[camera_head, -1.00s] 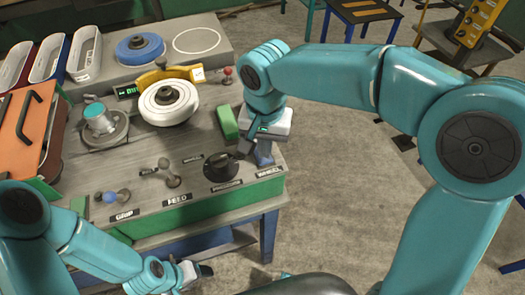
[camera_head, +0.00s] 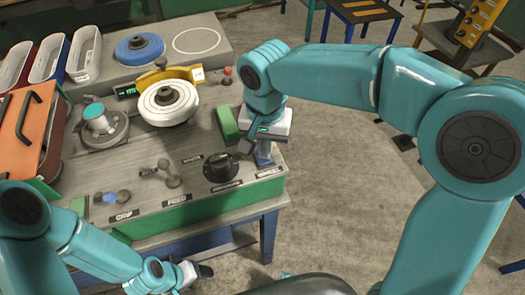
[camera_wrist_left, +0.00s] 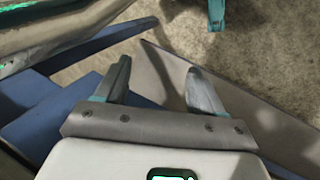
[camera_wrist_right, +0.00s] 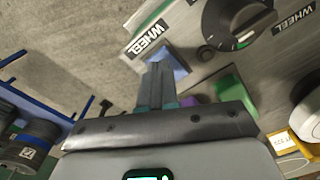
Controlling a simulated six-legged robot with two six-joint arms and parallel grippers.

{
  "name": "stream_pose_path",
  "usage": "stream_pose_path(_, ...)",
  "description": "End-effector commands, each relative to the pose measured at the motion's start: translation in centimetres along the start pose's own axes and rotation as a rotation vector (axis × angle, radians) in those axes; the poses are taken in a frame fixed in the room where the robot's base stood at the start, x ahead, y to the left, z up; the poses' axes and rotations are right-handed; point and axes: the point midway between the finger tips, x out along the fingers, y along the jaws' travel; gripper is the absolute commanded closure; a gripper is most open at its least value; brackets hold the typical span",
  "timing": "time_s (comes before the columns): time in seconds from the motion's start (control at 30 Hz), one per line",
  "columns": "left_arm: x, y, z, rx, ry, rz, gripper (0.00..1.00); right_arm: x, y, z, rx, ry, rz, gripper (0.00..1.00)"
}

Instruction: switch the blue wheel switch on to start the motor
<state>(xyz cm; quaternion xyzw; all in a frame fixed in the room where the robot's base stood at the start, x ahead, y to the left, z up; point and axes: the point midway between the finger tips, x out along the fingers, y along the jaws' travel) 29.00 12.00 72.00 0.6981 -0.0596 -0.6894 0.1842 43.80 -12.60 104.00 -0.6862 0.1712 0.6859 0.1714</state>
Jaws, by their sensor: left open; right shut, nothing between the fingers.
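The blue wheel switch (camera_wrist_right: 178,66) shows in the right wrist view as a blue block beside a WHEEL label (camera_wrist_right: 149,40), partly hidden behind my right fingertips. My right gripper (camera_wrist_right: 156,72) is shut and empty, its tips right at the switch; I cannot tell whether they touch. In the head view my right gripper (camera_head: 252,140) is over the right front corner of the bench panel. The switch's setting cannot be told. My left gripper (camera_wrist_left: 158,75) is open and empty, low in front of the bench.
A black dial (camera_head: 221,168) is left of the right gripper, with a green block (camera_head: 228,123) behind. A white wheel (camera_head: 167,102), a blue disc (camera_head: 140,48) and a teal-topped fixture (camera_head: 98,118) are on the bench.

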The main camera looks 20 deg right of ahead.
Motion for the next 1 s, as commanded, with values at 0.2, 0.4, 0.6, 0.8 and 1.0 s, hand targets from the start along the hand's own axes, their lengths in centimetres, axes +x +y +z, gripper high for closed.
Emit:
stream_pose_path(0.2, 0.0, 0.0, 0.0, 0.000, 0.000, 0.000, 0.31, 0.0, 0.0, 0.0, 0.000, 0.000, 0.000, 1.00)
stream_pose_path(0.4, 0.1, -0.1, 0.0, 0.000, 0.000, 0.000, 0.31, 0.2, 0.0, 0.0, 0.000, 0.000, 0.000, 1.00)
stream_pose_path(0.6, 0.4, -0.1, 0.0, 0.000, 0.000, 0.000, 0.31, 0.5, 0.0, 0.0, 0.000, 0.000, 0.000, 1.00)
stream_pose_path(0.8, 0.6, -0.2, 0.0, 0.000, 0.000, 0.000, 0.31, 0.8, 0.0, 0.0, 0.000, 0.000, 0.000, 1.00)
stream_pose_path(1.0, 0.8, -0.3, 0.0, 0.000, 0.000, 0.000, 0.31, 1.1, 0.0, 0.0, 0.000, 0.000, 0.000, 1.00)
